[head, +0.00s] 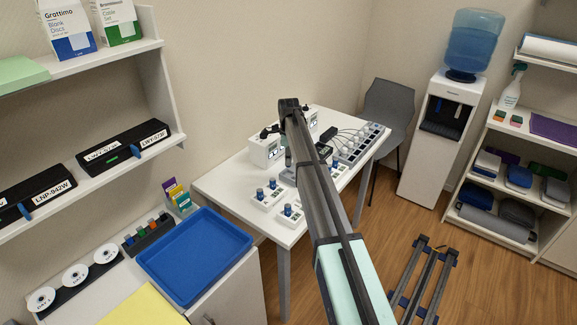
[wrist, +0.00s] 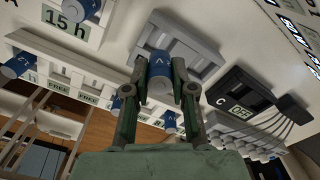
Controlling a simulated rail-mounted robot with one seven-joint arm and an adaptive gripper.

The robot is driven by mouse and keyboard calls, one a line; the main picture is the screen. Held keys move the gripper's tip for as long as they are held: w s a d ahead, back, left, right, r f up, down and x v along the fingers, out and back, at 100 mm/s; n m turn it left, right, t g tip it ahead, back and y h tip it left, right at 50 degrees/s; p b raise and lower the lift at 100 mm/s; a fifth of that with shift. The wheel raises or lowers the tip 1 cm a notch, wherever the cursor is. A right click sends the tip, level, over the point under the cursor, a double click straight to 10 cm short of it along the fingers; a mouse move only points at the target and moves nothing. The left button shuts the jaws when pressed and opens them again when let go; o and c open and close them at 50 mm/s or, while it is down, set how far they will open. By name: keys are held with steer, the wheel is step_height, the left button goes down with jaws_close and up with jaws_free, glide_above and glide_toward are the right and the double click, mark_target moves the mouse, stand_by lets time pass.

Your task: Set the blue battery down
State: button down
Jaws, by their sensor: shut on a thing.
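In the wrist view a blue battery (wrist: 160,65) with a white arrow mark sits between the two fingers of my gripper (wrist: 160,78). The fingers are shut on its sides. A grey cradle with raised edges (wrist: 207,49) lies directly behind the battery; I cannot tell whether the battery touches it. Other blue batteries show in the wrist view, one at the upper left by a "15 h" label (wrist: 68,21) and one at the left edge (wrist: 15,66). In the head view my arm hides the held battery and most of my gripper.
In the wrist view a black unit marked "C OFF" (wrist: 238,98) with cables stands right of the cradle. In the head view the white table (head: 232,185) carries white stations with blue batteries (head: 266,194) and a power strip with several plugs (head: 362,146). The table's left end is clear.

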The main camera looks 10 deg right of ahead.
steer(key=shift+f+p, duration=0.55)
steer(key=shift+f, duration=1.95)
steer(key=shift+f, duration=0.2)
steer(key=c, duration=1)
jaws_free()
steer(key=shift+o, duration=0.2)
steer(key=shift+r, duration=0.15)
step_height(320, 180, up, 12)
steer(key=b, duration=0.3)
steer(key=shift+r, duration=0.1)
